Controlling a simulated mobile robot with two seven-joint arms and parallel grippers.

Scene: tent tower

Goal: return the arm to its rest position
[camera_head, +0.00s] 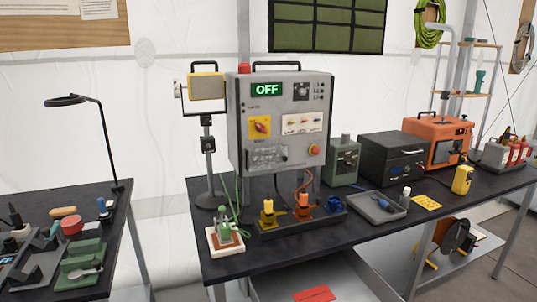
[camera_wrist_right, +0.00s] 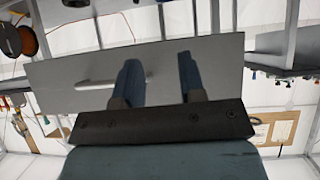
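My right gripper (camera_wrist_right: 157,70) shows in the right wrist view. Its two blue-grey fingers stand apart with a clear gap, and nothing is between them. Beyond the fingers is a flat grey panel (camera_wrist_right: 215,62) with a pale bar (camera_wrist_right: 110,81) on it; I cannot tell how far away it is. Neither of my arms shows in the head view. My left gripper is in neither view.
In the head view a dark workbench (camera_head: 300,248) carries a control box (camera_head: 282,120) reading OFF, a lamp stand (camera_head: 208,165), a black case (camera_head: 392,157) and an orange unit (camera_head: 434,138). A second table (camera_head: 118,235) stands left. A gap separates them.

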